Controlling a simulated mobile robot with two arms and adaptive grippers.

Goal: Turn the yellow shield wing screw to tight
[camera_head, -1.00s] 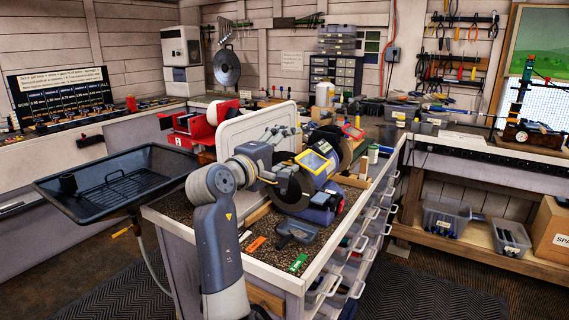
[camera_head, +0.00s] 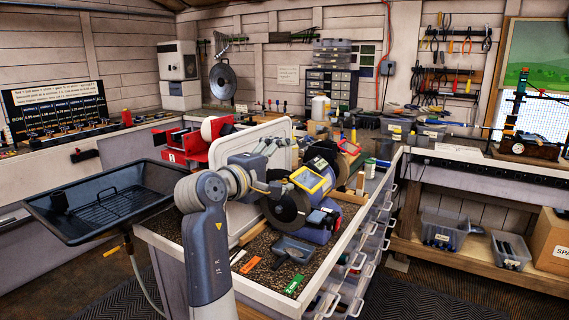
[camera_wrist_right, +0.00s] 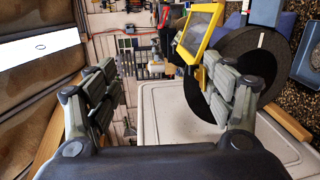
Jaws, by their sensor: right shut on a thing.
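The yellow-framed shield (camera_head: 308,180) stands over the dark wheel (camera_head: 285,207) of the blue grinder on the bench. The shield also shows in the right wrist view (camera_wrist_right: 199,33), with the dark wheel (camera_wrist_right: 262,62) behind the right-hand finger. My right gripper (camera_head: 268,188) is at the left side of the shield and wheel. In the wrist view its two fingers (camera_wrist_right: 160,80) stand apart on either side of the picture. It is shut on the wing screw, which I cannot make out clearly. My left gripper is not in view.
A pale upright panel (camera_head: 250,142) stands close behind my right gripper. A grey scoop-like tool (camera_head: 294,249), an orange block (camera_head: 250,265) and a green block (camera_head: 294,283) lie on the gravelly bench top. A black tray (camera_head: 75,215) is at left.

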